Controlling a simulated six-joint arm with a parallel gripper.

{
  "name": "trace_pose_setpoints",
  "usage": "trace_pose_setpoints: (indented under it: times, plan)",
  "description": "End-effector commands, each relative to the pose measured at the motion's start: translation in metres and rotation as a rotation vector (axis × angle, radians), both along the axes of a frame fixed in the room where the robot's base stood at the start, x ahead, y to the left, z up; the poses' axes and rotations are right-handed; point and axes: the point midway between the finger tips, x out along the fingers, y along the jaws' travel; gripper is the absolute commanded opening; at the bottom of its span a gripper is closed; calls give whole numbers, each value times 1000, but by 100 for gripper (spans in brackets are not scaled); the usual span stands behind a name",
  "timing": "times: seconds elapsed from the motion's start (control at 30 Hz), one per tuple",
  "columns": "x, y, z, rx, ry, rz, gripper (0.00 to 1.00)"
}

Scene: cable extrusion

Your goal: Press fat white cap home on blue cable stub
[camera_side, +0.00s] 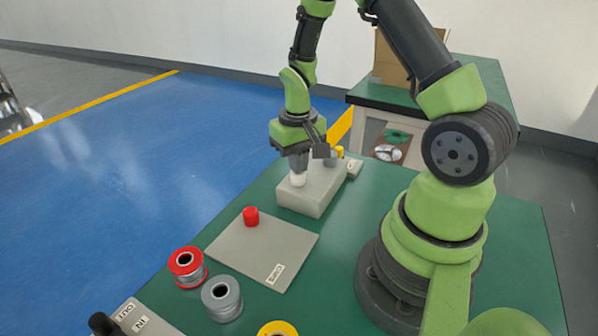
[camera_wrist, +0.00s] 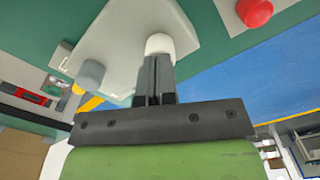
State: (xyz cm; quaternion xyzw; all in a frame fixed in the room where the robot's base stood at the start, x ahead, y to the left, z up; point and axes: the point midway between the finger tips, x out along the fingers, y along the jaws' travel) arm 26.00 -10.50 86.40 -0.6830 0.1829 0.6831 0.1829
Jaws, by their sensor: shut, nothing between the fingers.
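The fat white cap (camera_side: 298,180) stands upright on the near end of the light grey block (camera_side: 318,200). It also shows in the wrist view (camera_wrist: 159,43), just beyond the fingertips. My gripper (camera_side: 299,164) is shut and empty, pointing down at the top of the cap. In the wrist view, my gripper's fingers (camera_wrist: 154,62) sit side by side against the cap's edge; whether they touch it I cannot tell. No blue cable stub shows; the cap hides whatever is under it.
A grey cap (camera_wrist: 90,73) and a yellow piece (camera_wrist: 78,89) are at the block's other end. A red cap (camera_side: 251,216) stands on a grey mat (camera_side: 287,247). Red (camera_side: 187,266), grey (camera_side: 221,298) and yellow (camera_side: 277,328) spools stand near the front edge.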

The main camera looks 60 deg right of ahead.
Motion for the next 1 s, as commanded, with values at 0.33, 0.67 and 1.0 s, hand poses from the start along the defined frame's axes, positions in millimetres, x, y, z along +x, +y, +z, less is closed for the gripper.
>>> trace_pose_setpoints:
  times: [0.33, 0.67, 1.0]
  plan:
    - [0, 0, -1, 0, 0, 0, 0]
    - [1, 0, 19, -2, -3, 1, 0]
    - [1, 0, 48, -2, -3, 1, 0]
